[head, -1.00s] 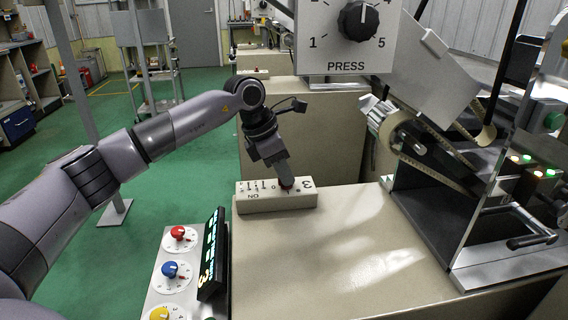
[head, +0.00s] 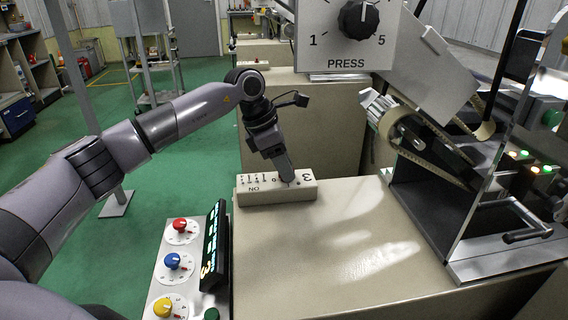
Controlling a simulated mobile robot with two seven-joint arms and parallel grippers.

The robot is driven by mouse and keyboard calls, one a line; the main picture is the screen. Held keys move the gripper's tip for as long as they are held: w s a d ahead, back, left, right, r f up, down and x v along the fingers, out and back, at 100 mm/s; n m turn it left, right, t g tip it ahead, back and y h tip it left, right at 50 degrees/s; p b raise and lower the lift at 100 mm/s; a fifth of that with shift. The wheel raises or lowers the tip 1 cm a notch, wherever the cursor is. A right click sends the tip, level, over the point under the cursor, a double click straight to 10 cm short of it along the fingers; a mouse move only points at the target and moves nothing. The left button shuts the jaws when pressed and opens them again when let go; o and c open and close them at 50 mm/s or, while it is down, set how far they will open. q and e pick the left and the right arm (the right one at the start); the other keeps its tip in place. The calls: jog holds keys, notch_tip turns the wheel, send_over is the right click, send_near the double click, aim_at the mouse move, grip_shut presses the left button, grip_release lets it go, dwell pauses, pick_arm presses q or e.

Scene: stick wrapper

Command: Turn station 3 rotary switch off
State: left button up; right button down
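The station 3 switch box (head: 262,194) is a cream block marked "3" and "ON", lying on the near cabinet top. My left gripper (head: 286,178) reaches down onto the right part of this box, next to the "3". Its fingers cover the switch there, with only a trace of red showing beside them. I cannot tell whether the fingers are closed on the knob or which way the knob points. My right gripper is not in view.
A panel with red (head: 180,225), blue (head: 173,261) and yellow (head: 163,307) knobs and a display (head: 214,246) stands at the front left. A PRESS dial (head: 358,18) hangs above. A machine with belts (head: 430,150) stands to the right. The cabinet top (head: 330,250) is clear.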

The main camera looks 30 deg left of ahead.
pick_arm(q)
jog(key=v, duration=0.7)
jog(key=shift+p, duration=0.3)
jog(key=shift+r, duration=0.1)
